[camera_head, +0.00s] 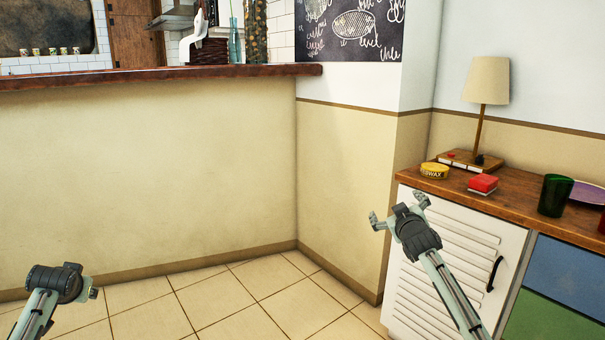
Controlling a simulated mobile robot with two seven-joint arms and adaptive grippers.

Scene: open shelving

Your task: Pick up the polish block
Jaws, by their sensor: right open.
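A small red block (483,182) with a pale lower part lies on the wooden cabinet top (522,186) at the right; it looks like the polish block. My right gripper (398,211) is open and empty. It shows in front of the white louvred door, to the left of the block and lower in the picture, apart from it. My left gripper (92,291) is at the lower left, far from the block; its fingers do not show clearly.
A yellow wax tin (434,170) sits left of the block. A lamp (486,85) stands behind on a wooden base, and a dark green cup (554,194) and purple plate (588,192) are to the right. A counter (160,75) runs across the left; tiled floor is clear.

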